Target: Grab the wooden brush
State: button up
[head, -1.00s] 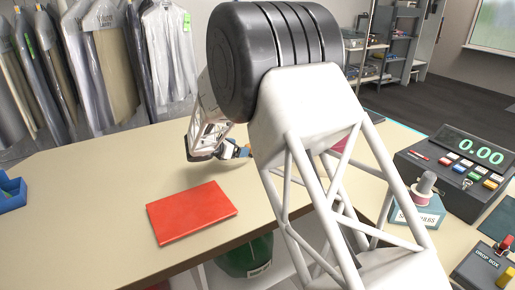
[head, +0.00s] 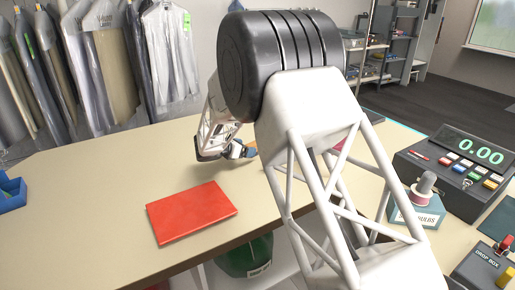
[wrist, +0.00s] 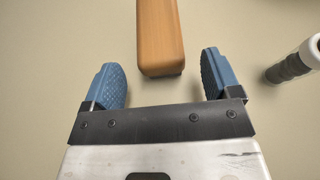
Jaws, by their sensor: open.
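The wooden brush shows in the wrist view as a smooth orange-brown wooden piece (wrist: 160,38), running out of the top edge of the picture. Its near end lies just ahead of and between the two blue fingertips of my gripper (wrist: 165,80). The fingers are apart, with a gap on each side of the wood and nothing held. My arm hides most of the brush there.
A white and dark cylinder (wrist: 294,62) lies right of the right finger. A red book (head: 191,212) lies on the counter (head: 90,180). A blue bin (head: 11,192) is at the left edge. A register (head: 460,170) stands at the right. Bagged garments hang behind.

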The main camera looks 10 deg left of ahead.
jog(key=shift+x, duration=2)
jog(key=shift+d+r, duration=0.1)
jog(key=shift+c, duration=0.5)
jog(key=c, duration=0.9)
